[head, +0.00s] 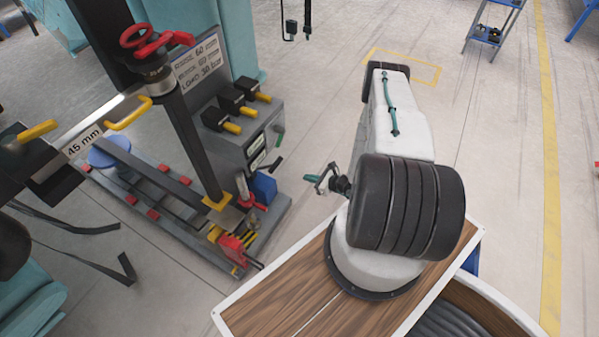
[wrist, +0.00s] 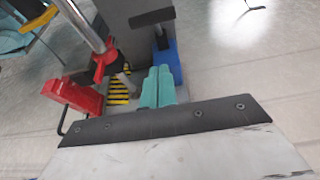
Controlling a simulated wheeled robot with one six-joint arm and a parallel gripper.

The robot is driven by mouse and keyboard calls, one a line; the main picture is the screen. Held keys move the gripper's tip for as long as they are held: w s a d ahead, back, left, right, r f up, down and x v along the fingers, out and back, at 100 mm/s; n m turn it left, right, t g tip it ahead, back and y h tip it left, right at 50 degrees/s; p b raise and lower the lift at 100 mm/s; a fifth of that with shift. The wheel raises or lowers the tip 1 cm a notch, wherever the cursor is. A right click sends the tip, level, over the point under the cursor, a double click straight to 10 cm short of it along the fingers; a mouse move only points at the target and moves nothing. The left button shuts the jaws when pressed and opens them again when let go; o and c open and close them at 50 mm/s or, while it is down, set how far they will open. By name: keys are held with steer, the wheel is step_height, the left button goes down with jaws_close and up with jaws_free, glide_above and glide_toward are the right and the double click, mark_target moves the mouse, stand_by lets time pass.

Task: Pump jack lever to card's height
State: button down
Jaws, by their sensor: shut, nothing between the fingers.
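The jack (head: 232,249) is a red block low at the front of the press, with yellow-black stripes beside it. It also shows in the wrist view (wrist: 75,96). A silver rod that looks like its lever (head: 241,186) rises beside it with a red piece near its foot; it shows in the wrist view (wrist: 84,24). A white card (head: 197,59) with printed lines hangs on the press; its lines are hard to read. My gripper (head: 317,181) has teal fingers, shut and empty, right of the lever and apart from it; they also show in the wrist view (wrist: 160,72).
A "45 mm" label (head: 82,141) sits on a bar at left. The grey press box (head: 240,120) with black-and-yellow handles and a blue box (head: 263,187) stand beside the lever. A red handwheel (head: 140,38) tops the column. Floor between my arm and the press is clear.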

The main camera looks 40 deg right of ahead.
steer(key=w+r+x, duration=0.1)
steer(key=r+x, duration=0.1)
steer(key=x, duration=1)
steer(key=shift+a+r, duration=0.15)
steer(key=shift+r, duration=0.2)
steer(key=shift+g, duration=0.5)
steer(key=w+r, duration=0.1)
steer(key=r, duration=0.1)
steer(key=w+a+r, duration=0.1)
steer(key=w, duration=0.1)
steer(key=shift+r, duration=0.35)
steer(key=shift+s, duration=0.15)
